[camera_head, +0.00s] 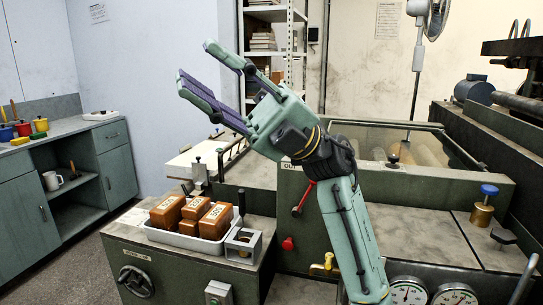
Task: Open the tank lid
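My gripper (197,62) is raised at the upper centre-left, its two fingers spread apart and pointing up and left. Nothing is between the fingers. A lid-like flat panel (345,145) with a dark bar frame and a small dark knob (393,161) lies on top of the green machine behind my arm; I cannot tell for sure that it is the tank lid. It looks closed or nearly flat. My gripper is well to its left and above, apart from it. My wrist and forearm hide part of the machine top.
A white tray (187,241) holds several orange-brown blocks, beside a grey metal holder (243,243). Cabinets (80,165) stand left.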

